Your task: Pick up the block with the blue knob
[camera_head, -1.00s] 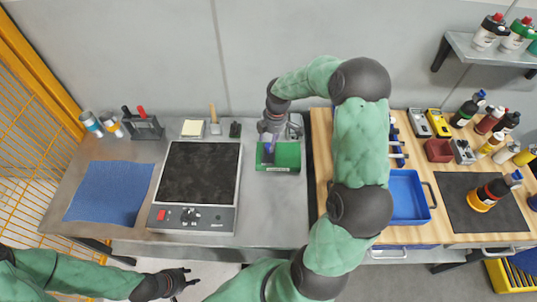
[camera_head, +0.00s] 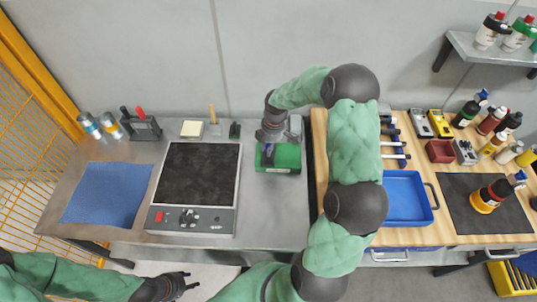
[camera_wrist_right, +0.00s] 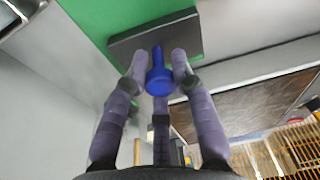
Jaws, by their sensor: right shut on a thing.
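The block (camera_wrist_right: 155,38) is a dark grey slab in the right wrist view, with a blue knob (camera_wrist_right: 160,78) on it. In the head view the blue knob (camera_head: 268,152) shows small at the left part of a green tray (camera_head: 290,170). My right gripper (camera_head: 269,141) is over the tray; its fingers (camera_wrist_right: 158,68) are shut around the blue knob. Green surface (camera_wrist_right: 90,18) lies behind the block; I cannot tell whether the block touches it. My left gripper (camera_head: 185,284) is open and empty, in front of the bench at the lower left.
A black-topped hotplate (camera_head: 200,175) stands left of the tray, a blue mat (camera_head: 105,195) further left. A blue bin (camera_head: 408,195) and a dark mat (camera_head: 485,215) lie on the wooden table at right. A grey wall (camera_head: 270,45) stands close behind.

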